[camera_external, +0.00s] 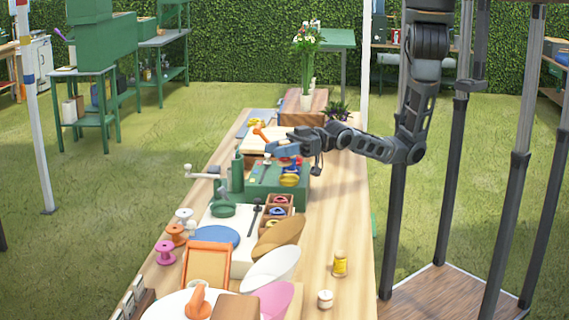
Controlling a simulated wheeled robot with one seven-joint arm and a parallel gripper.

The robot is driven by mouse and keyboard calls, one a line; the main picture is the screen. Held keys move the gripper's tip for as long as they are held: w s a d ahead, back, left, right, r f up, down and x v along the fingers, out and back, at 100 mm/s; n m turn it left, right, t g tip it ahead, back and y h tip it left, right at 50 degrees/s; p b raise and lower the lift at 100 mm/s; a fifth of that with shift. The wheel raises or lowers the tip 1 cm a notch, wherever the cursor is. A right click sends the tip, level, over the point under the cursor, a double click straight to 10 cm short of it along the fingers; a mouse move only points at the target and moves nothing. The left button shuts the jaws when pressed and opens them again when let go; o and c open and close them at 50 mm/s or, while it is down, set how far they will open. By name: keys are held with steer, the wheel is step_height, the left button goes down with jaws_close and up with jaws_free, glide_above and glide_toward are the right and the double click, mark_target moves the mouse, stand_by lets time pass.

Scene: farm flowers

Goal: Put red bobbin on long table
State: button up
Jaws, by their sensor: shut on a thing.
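My gripper (287,151) reaches in from the right over the long wooden table (345,215), above the green box-like unit on it. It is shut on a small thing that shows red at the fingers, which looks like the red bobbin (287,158). The held thing is small and partly hidden by the fingers, so its exact tilt is unclear. A pink bobbin (165,252), an orange bobbin (176,234) and a white bobbin (184,215) stand along the table's left edge.
The green unit (262,178) with a crank stands below my gripper. Small wooden boxes (262,227) hold coloured spools. A yellow jar (340,263) and a small pale jar (325,299) stand at the front right. The table's right strip is mostly bare. A flower vase (306,100) stands behind.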

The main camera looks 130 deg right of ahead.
steer(key=w+a+r+y, duration=0.1)
steer(key=w+a, duration=0.1)
steer(key=a, duration=1)
steer(key=s+d+f+h, duration=0.1)
steer(key=s+d, duration=0.2)
steer(key=d, duration=0.3)
steer(key=s+d+f+m+h, duration=0.1)
steer(key=s+d+f, duration=0.15)
steer(key=d, duration=0.45)
steer(key=s+d+f+h, duration=0.1)
steer(key=s+d, duration=0.3)
steer(key=d, duration=0.2)
steer(key=s+d+r+m+h, duration=0.1)
steer(key=s+d+r+h, duration=0.1)
steer(key=s+d, duration=1)
steer(key=shift+s+d+m+g+h, duration=0.3)
steer(key=shift+d+m+g, duration=0.1)
steer(key=shift+d, duration=0.55)
steer(key=shift+w+f+p, duration=0.1)
steer(key=shift+f+p, duration=0.2)
steer(key=shift+f, duration=4.55)
steer(key=shift+f, duration=0.25)
steer(key=o, duration=1)
